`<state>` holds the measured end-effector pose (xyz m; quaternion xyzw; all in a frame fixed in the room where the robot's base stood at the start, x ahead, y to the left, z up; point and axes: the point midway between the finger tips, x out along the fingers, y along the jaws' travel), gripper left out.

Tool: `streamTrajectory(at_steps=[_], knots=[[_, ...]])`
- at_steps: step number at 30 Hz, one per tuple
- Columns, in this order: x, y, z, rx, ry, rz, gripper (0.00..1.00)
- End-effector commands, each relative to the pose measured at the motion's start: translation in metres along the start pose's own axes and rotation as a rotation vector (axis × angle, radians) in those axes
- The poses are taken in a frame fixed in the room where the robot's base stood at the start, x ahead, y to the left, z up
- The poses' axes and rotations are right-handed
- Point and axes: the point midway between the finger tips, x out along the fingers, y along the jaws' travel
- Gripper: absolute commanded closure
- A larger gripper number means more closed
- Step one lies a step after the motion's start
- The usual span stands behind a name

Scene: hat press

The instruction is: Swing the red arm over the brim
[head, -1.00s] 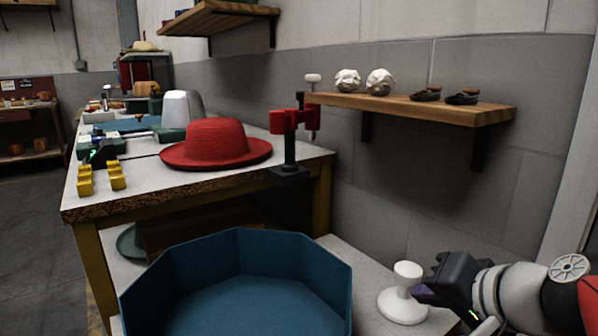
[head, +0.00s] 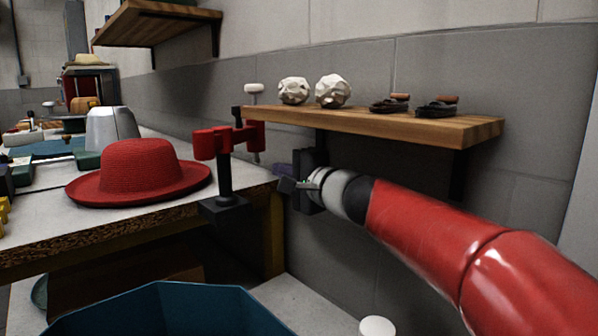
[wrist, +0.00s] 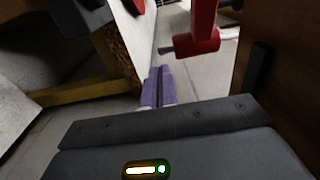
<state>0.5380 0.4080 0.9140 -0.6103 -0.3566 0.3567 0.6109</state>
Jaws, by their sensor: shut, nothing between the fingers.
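The red arm (head: 242,137) sits on a dark post with a black clamp base (head: 224,208) at the right edge of the bench. It points away from the hat, toward the wall, with a white-topped pin at its outer end. The red hat (head: 140,157) lies on the bench, its brim (head: 92,190) clear of the arm. My gripper (head: 282,172) is shut and empty, right of the post and a little below the red arm, apart from it. In the wrist view the purple fingers (wrist: 158,86) are together, and part of the red arm (wrist: 198,38) shows above right.
A blue bin (head: 170,310) stands below in front. A white knob (head: 378,326) shows low down. The grey wall is close behind.

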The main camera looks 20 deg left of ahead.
Motion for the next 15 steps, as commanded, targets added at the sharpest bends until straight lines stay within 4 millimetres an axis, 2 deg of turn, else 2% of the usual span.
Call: streamTrajectory(at_steps=[1, 6, 10, 15], knots=[[0.012, -0.002, 0.0, 0.003, -0.002, 0.002, 1.0], [0.041, -0.002, 0.001, 0.0, -0.001, 0.002, 1.0], [0.054, -0.001, 0.0, 0.001, 0.0, 0.001, 1.0], [0.06, -0.001, 0.0, 0.0, 0.001, 0.0, 1.0]])
